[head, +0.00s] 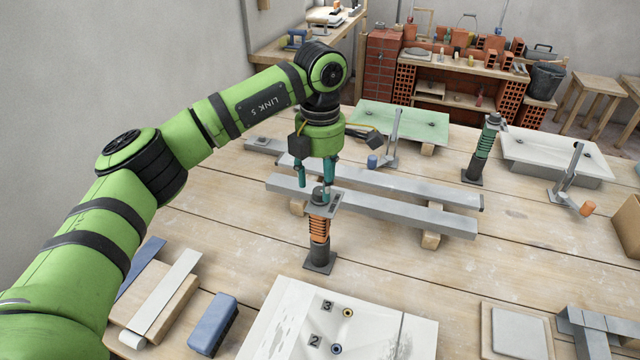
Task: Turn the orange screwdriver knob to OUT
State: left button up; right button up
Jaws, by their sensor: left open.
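The orange screwdriver (319,230) stands upright on a small dark base on the wooden table, with a grey plate and a dark knob (320,194) at its top. My left gripper (318,190) points down from above, its teal fingers open at the knob, apparently one to each side. Whether the fingers touch the knob cannot be told. Any marking on the plate is too small to read. A second, green screwdriver (483,148) stands upright further back on the right. My right gripper is not in view.
Grey metal bars (400,208) lie on wooden blocks just behind the orange screwdriver. A white panel with numbered holes (385,325) lies in front. A blue block (213,323) and a wooden block with a strip (160,300) are at the left front. Table space right of the screwdriver is clear.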

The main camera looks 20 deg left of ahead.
aim_at(320, 190)
pick_arm(q)
notch_tip(320, 190, up, 10)
dwell(0.3)
jog(key=shift+r, duration=0.15)
dwell(1.5)
